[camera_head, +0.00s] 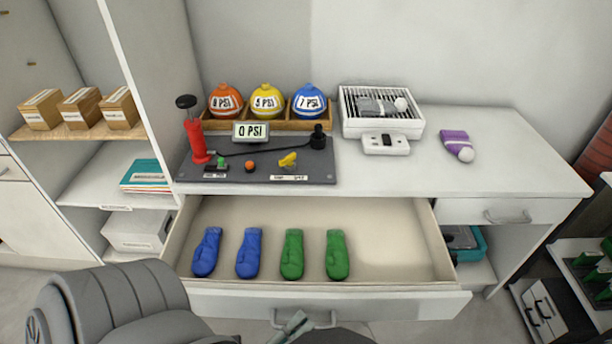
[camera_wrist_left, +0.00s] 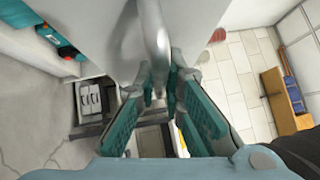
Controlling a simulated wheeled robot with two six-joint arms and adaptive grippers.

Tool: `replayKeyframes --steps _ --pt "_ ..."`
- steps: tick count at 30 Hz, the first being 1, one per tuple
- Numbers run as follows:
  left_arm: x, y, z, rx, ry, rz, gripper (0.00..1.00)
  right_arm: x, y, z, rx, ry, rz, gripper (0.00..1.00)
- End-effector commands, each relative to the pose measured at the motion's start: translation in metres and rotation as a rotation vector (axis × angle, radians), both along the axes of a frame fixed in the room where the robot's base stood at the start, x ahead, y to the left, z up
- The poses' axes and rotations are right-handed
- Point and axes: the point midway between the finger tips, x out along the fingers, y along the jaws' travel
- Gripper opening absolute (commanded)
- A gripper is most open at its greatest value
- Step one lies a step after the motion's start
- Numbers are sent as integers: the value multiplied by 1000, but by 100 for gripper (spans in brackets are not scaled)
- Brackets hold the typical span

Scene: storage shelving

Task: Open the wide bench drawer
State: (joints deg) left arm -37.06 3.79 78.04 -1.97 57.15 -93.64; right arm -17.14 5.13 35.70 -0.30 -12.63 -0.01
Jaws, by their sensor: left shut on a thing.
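The wide bench drawer (camera_head: 384,300) is pulled out well in front of the bench, so its beige inside shows. In it lie two blue mitts (camera_head: 207,252) at left and two green mitts (camera_head: 337,254) near the middle. Its grey bar handle (camera_head: 320,324) is at the front face, low in the head view. My left gripper (camera_head: 296,326) is at this handle, partly cut off by the lower edge. In the left wrist view its teal fingers (camera_wrist_left: 164,95) are shut around the handle bar (camera_wrist_left: 157,45). My right gripper is not in view.
The white bench top (camera_head: 480,155) carries a dark pump board (camera_head: 270,172), colored balls in a wooden rack (camera_head: 285,125), a grill-topped box (camera_head: 381,125) and a purple item (camera_head: 456,144). A smaller drawer (camera_head: 500,211) at right is shut. Shelves stand at left.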

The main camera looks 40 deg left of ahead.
Motion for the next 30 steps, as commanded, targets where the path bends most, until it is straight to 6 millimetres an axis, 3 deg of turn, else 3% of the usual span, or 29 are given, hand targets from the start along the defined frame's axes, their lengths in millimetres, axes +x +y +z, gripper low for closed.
replayKeyframes --steps 15,16,20,30 --pt "-10 -4 -1 2 3 11 0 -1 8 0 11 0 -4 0" --pt "-10 -4 -1 2 3 11 10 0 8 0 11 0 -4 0" --pt "-10 -3 -1 2 2 12 30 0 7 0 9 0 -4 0" --pt "-9 -3 0 0 0 11 30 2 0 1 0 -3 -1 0"
